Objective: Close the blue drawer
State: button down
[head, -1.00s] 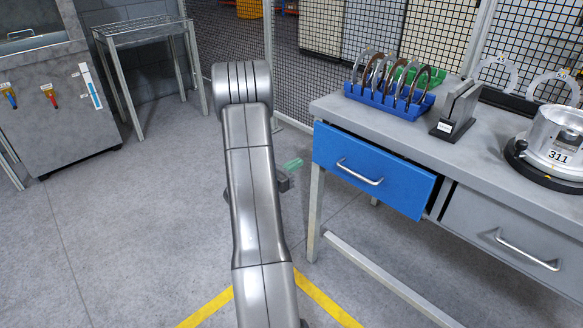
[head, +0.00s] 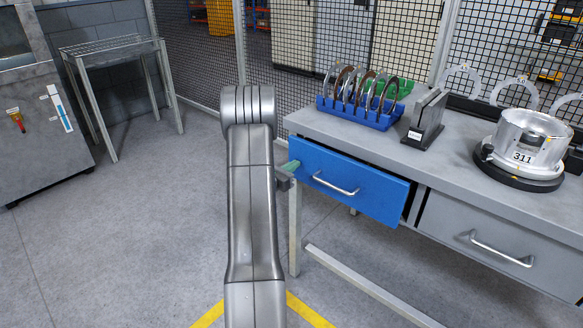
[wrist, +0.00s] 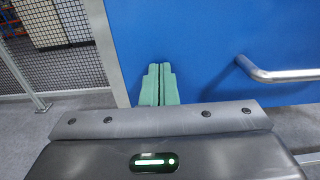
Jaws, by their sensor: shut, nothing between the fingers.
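The blue drawer (head: 346,184) is under the left part of the grey workbench and stands partly open, its front out from the bench. It has a silver bar handle (head: 336,185). My gripper (head: 291,167) is at the left edge of the drawer front in the head view, partly hidden behind my arm. In the wrist view, its green fingers (wrist: 159,84) are shut together with nothing between them. They point at the blue drawer front (wrist: 200,40), left of the handle (wrist: 278,74). I cannot tell whether the fingertips touch the front.
A grey drawer (head: 490,240) is right of the blue one. On the workbench (head: 440,172) stand a blue rack (head: 352,113) of rings, a black holder (head: 424,122) and a metal housing (head: 527,145) marked 311. A bench leg (head: 295,235) is below my gripper.

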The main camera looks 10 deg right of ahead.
aim_at(302, 158)
jog(key=b+x, duration=0.2)
jog(key=x, duration=0.2)
jog(key=shift+w+d+f+b, duration=0.15)
jog(key=shift+b, duration=0.25)
jog(key=shift+w+d, duration=0.1)
jog(key=shift+d, duration=0.05)
jog(key=shift+r, duration=0.4)
